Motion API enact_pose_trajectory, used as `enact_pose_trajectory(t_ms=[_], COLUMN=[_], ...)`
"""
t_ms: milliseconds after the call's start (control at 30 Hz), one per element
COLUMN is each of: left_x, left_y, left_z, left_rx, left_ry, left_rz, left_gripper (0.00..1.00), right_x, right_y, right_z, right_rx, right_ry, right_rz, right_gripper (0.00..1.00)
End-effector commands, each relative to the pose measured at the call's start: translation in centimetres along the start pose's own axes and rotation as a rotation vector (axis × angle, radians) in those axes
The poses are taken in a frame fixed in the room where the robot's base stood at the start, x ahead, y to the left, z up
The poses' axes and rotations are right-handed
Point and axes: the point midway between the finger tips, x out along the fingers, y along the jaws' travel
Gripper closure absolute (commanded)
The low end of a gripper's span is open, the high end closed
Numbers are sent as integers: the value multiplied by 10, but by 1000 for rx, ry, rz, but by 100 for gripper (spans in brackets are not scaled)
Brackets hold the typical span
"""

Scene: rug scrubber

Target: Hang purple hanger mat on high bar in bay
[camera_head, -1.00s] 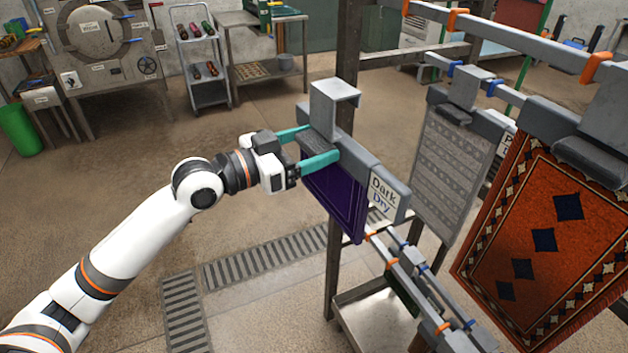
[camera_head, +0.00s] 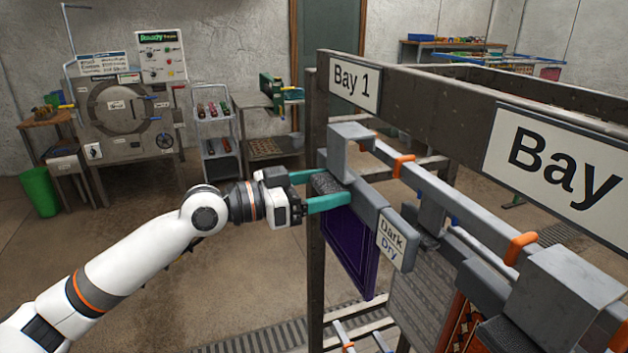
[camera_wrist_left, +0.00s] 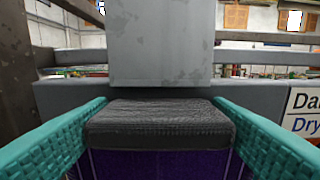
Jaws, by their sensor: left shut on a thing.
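My left gripper (camera_head: 318,190) is shut on the dark padded grip (camera_head: 327,183) of the purple hanger mat (camera_head: 346,245). The teal fingers stand on both sides of the grip in the left wrist view (camera_wrist_left: 158,125). The hanger has a grey beam, a "Dark Dry" tag (camera_head: 391,240) and a grey hook (camera_head: 351,145) on top. The purple mat hangs down below the beam. The high bar (camera_head: 450,200) with orange clips runs behind the hook under the "Bay 1" sign (camera_head: 355,83). I cannot tell whether the hook touches the bar. My right gripper is not in view.
A grey patterned mat (camera_head: 425,295) and an orange-red rug (camera_head: 462,325) hang to the right, with another grey hook (camera_head: 565,290) close by. A rack post (camera_head: 316,270) stands just behind the purple mat. Open floor lies to the left.

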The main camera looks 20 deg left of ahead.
Motion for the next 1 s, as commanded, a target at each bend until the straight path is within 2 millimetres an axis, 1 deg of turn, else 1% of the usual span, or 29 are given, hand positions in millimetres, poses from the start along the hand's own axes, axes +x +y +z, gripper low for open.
enact_pose_trajectory(t_ms=[33,300,833,900,1000], left_x=[4,26,69,68,67], left_y=[-1,0,-1,0,0], left_z=[6,5,4,-10,-18], left_rx=[-2,-3,-1,1,1], left_ry=[-4,-5,-4,-2,-2], left_rz=[-2,-1,-1,0,0], left_gripper=[64,64,64,64,64], right_x=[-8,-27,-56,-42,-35], right_y=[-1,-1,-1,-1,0], right_z=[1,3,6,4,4], right_rx=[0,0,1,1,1], right_ry=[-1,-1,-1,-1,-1], right_rz=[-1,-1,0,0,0], right_gripper=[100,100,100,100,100])
